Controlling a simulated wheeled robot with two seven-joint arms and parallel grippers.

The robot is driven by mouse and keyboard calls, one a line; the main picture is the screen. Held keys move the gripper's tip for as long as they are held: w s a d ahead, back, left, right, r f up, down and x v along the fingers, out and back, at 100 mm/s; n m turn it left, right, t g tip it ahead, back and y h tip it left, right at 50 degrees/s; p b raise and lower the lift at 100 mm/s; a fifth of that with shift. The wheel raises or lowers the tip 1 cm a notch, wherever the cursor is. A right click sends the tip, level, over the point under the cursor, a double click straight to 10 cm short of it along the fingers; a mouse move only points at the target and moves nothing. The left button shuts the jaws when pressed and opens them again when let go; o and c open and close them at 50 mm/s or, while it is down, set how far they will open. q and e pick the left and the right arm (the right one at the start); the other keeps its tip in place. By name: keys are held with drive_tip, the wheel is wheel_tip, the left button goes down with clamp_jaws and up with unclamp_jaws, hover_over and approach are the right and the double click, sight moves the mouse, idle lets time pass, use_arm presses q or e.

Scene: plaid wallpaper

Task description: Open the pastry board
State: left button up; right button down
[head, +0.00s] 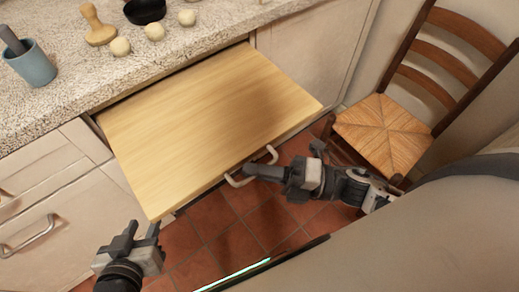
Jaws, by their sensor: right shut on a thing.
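The pastry board (205,115) is a pale wooden slab that sticks far out from the slot under the stone counter. A light curved handle (250,167) is on its front edge. My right gripper (254,171) is at this handle, its fingers shut on it; the exact contact is partly hidden by the fingers. My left gripper (135,232) is near the board's front left corner, below and apart from it. Its two fingers are spread and nothing shows between them.
On the counter (70,85) stand a blue-grey mortar (32,66), a wooden pestle-like tool (97,28), several dough balls (155,31) and a dark bowl (145,10). A chair with a woven seat (383,133) stands at the right. Drawers (40,225) are at the left.

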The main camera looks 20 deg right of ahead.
use_arm(q)
drive_tip(key=shift+d, duration=0.1)
use_arm(e)
drive_tip(key=shift+s+d, duration=0.1)
drive_tip(key=shift+s, duration=0.15)
drive_tip(key=c, duration=1.5)
unclamp_jaws()
drive_tip(key=shift+c, duration=0.2)
use_arm(q)
drive_tip(key=shift+f, duration=0.1)
use_arm(e)
drive_tip(key=shift+d, duration=0.1)
use_arm(q)
drive_tip(key=shift+d+f+b, duration=0.1)
drive_tip(key=shift+f+b, duration=0.05)
drive_tip(key=shift+b, duration=0.65)
use_arm(e)
drive_tip(key=v, duration=1.2)
use_arm(q)
drive_tip(key=shift+s, duration=0.1)
use_arm(e)
drive_tip(key=shift+s+f, duration=0.1)
